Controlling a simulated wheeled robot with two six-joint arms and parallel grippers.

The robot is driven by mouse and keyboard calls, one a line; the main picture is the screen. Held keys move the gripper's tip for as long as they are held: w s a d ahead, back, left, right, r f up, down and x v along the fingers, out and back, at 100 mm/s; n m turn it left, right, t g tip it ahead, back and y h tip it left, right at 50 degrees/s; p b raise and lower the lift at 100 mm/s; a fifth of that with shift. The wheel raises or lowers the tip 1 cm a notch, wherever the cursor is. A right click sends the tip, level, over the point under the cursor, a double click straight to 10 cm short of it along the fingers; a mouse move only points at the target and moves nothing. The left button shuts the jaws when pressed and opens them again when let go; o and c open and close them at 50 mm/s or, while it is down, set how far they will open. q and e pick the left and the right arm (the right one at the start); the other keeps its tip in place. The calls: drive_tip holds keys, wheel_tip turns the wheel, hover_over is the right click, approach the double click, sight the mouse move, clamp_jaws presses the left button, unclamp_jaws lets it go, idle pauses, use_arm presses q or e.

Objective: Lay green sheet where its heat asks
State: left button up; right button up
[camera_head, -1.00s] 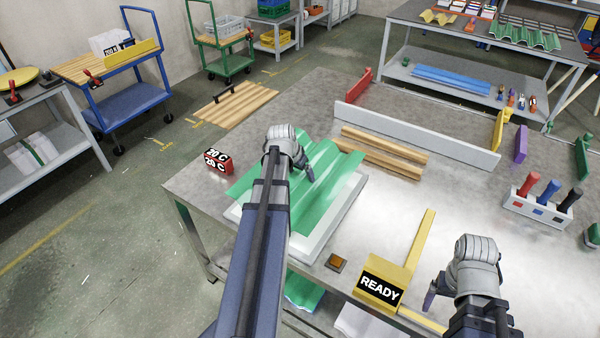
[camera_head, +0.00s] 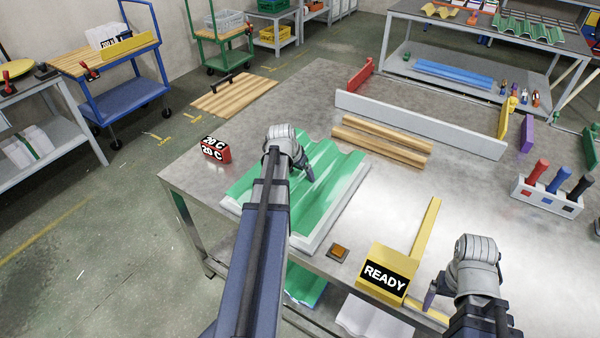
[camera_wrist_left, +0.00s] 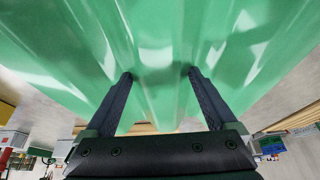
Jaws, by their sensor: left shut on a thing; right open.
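The green corrugated sheet (camera_head: 328,160) is over a white tray-like base (camera_head: 340,212) at the table's left front; I cannot tell whether it rests fully on it. My left gripper (camera_head: 304,174) is shut on the sheet, and my arm hides part of it. In the left wrist view the sheet (camera_wrist_left: 160,40) fills the top, with a ridge between the fingers (camera_wrist_left: 160,75). My right gripper (camera_head: 430,297) is open and empty near the front right. A red and black sign (camera_head: 215,150) reading 20 C stands at the left edge.
A yellow READY sign (camera_head: 385,275) and an orange button (camera_head: 339,252) are at the front edge. Wooden strips (camera_head: 385,145) and a long grey bar (camera_head: 420,125) lie behind the sheet. A holder (camera_head: 546,197) with red, blue and black handles stands right.

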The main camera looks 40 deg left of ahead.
idle(0.4)
use_arm(q)
drive_tip(key=o, duration=1.6)
drive_tip(key=shift+c, duration=0.2)
drive_tip(key=shift+r, duration=0.1)
use_arm(e)
drive_tip(key=shift+r, duration=0.1)
use_arm(q)
drive_tip(key=p+v, duration=0.7)
drive_tip(key=shift+s+r, duration=0.2)
drive_tip(key=shift+r, duration=0.1)
use_arm(e)
wheel_tip(320, 180, up, 7)
use_arm(q)
drive_tip(key=shift+f, duration=0.15)
